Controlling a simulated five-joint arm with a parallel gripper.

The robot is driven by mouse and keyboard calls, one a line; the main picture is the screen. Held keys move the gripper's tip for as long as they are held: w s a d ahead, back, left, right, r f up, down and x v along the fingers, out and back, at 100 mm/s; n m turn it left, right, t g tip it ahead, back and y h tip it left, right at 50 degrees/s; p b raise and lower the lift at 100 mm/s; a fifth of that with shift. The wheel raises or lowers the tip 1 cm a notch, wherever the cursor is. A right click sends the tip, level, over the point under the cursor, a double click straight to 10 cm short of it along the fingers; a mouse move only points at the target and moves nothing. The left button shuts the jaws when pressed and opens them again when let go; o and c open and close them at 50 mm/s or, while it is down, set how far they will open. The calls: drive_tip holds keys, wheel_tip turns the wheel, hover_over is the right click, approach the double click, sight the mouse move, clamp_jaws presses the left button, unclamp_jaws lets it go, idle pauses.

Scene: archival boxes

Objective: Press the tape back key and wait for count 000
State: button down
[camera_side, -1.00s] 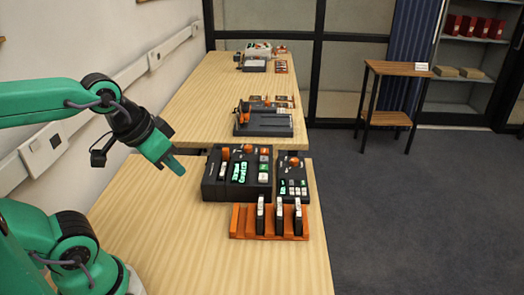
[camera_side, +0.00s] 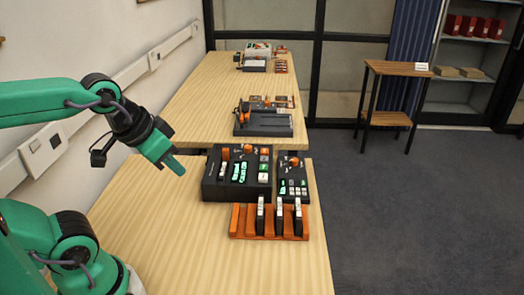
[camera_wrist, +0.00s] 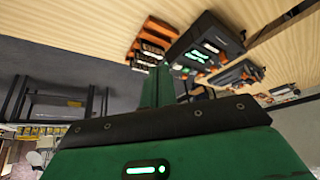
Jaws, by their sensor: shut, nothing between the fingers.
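A black console (camera_side: 237,173) with green-lit displays, an orange knob and several small keys sits on the near wooden table in the side view. It also shows in the wrist view (camera_wrist: 207,38), turned around. A smaller black unit (camera_side: 292,178) with an orange knob and pale keys stands to its right. The tape back key and the count digits are too small to tell. My gripper (camera_side: 180,170) is green, shut and empty. It hangs in the air to the left of the console, apart from it, and its fingers show in the wrist view (camera_wrist: 157,85).
An orange rack (camera_side: 243,222) with several upright black cartridges stands in front of the console. A black device (camera_side: 263,122) sits on the table behind. The near table's left side is clear. A small wooden stand (camera_side: 398,70) is on the floor at right.

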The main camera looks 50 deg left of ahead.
idle(0.4)
drive_tip(key=w+a+r+n+g, duration=0.1)
drive_tip(key=w+r+n+g, duration=0.25)
drive_tip(key=w, duration=0.95)
drive_tip(key=n+g, duration=0.2)
drive_tip(key=n, duration=0.4)
hover_over(262, 176)
drive_tip(key=shift+m, duration=0.25)
drive_tip(key=shift+f, duration=2.8)
drive_tip(key=shift+f, duration=0.15)
wheel_tip(262, 176, down, 14)
drive_tip(key=shift+r, duration=0.1)
